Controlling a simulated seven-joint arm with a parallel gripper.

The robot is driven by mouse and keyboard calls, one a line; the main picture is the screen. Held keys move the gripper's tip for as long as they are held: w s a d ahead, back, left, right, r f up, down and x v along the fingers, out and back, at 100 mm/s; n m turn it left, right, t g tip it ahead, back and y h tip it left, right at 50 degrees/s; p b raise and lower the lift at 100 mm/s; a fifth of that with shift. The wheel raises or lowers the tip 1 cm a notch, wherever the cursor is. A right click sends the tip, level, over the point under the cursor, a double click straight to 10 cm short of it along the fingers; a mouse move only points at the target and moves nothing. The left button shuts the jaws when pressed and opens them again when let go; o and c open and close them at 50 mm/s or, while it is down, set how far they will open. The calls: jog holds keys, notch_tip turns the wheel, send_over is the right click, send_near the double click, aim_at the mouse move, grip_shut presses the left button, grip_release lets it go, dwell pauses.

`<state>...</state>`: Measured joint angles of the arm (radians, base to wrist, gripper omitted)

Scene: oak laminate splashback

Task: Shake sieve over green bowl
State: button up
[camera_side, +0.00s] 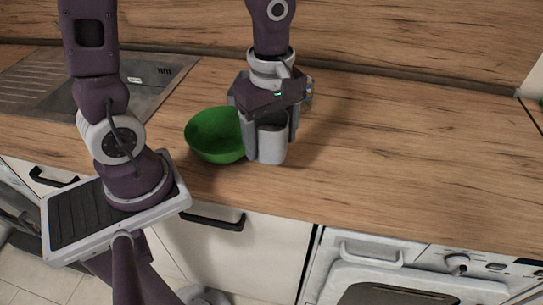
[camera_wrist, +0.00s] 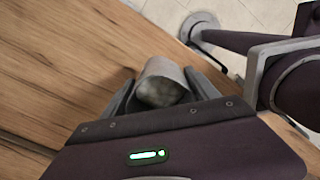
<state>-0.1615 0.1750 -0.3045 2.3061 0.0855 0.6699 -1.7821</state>
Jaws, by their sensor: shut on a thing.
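The green bowl (camera_side: 213,137) stands on the wooden counter, just left of my gripper in the side view. Its right edge is partly hidden by the gripper, and it does not show in the wrist view. My gripper (camera_side: 271,150) points down and is shut on a light grey, cup-shaped sieve (camera_side: 272,143). The sieve is upright between the fingers, right of the bowl. I cannot tell whether its base touches the counter. In the wrist view the sieve (camera_wrist: 165,82) sits between the fingers (camera_wrist: 163,92), with something pale grey visible inside its mouth.
A metal sink (camera_side: 120,85) is set into the counter (camera_side: 400,150) at the left. A small, partly hidden clear object (camera_side: 309,92) is behind my gripper. The oven (camera_side: 390,270) is below the front edge. The counter to the right is clear.

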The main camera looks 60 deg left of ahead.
jog(key=s+a+r+n, duration=0.2)
jog(key=a+r+n, duration=0.1)
jog(key=a, duration=0.4)
jog(key=s+a+r+n, duration=0.2)
jog(key=a+n, duration=0.1)
jog(key=a, duration=0.4)
jog(key=shift+f, duration=2.4)
jog(key=shift+d, duration=0.1)
jog(key=shift+a, duration=1)
jog(key=shift+r, duration=2.5)
